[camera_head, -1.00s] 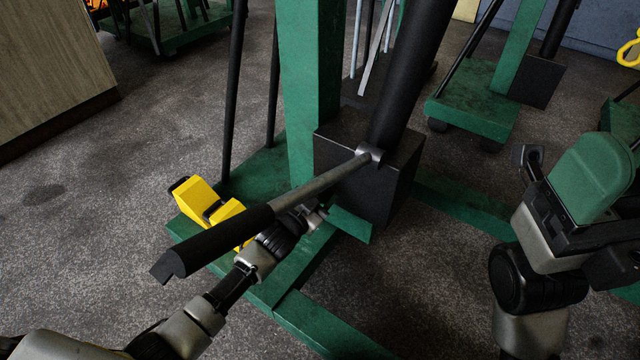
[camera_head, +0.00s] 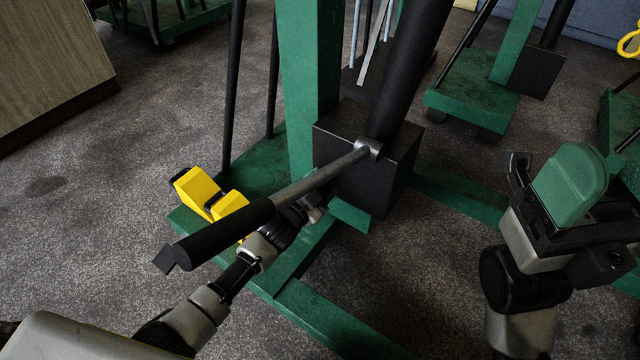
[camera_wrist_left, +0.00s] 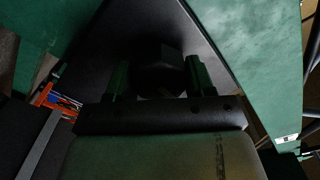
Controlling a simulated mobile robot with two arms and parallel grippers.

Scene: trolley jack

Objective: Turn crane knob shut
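The crane's black block (camera_head: 365,170) stands at the foot of its green post (camera_head: 308,90), with a black cylinder (camera_head: 405,70) rising from it. A long lever (camera_head: 230,228) with a dark grip slopes from the block over my left arm. My left gripper (camera_head: 312,210) is low beside the block, partly hidden under the lever. In the left wrist view a dark knob (camera_wrist_left: 158,75) lies between the two fingers of the left gripper (camera_wrist_left: 160,82); whether they press on it is too dark to tell. My right gripper (camera_head: 560,215) is raised at the right, away from the crane; its finger gap is unclear.
Green base legs (camera_head: 330,320) run along the floor near my left arm. A yellow block (camera_head: 197,190) sits on the base at left. Another green trolley (camera_head: 475,100) stands behind at right. Speckled floor (camera_head: 90,240) is clear at left.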

